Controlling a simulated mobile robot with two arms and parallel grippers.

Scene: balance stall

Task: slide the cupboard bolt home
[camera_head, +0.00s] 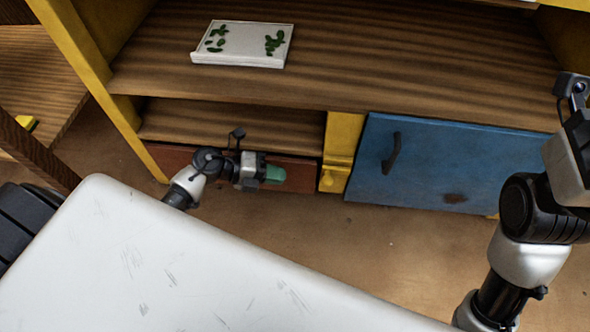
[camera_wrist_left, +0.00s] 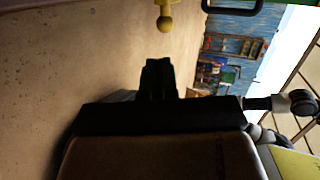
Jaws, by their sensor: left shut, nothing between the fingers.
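The cupboard's blue door (camera_head: 430,165) is closed or nearly so, with a dark handle (camera_head: 391,153) on its left side. Left of it, a yellow bolt with a round knob (camera_head: 328,181) sits low on the yellow post (camera_head: 343,137). How far the bolt is drawn cannot be told. My left gripper (camera_head: 280,175) is shut and empty, just left of the knob and apart from it, with greenish fingertips. In the left wrist view the dark fingers (camera_wrist_left: 158,66) point towards the yellow knob (camera_wrist_left: 164,22), with a gap between. My right gripper's fingers are out of frame.
A white tray (camera_head: 243,58) with green pieces lies on the wooden counter (camera_head: 400,60) above. A reddish-brown panel (camera_head: 300,176) lies behind my left gripper. My right arm is at the right edge. The floor (camera_head: 400,250) before the door is clear.

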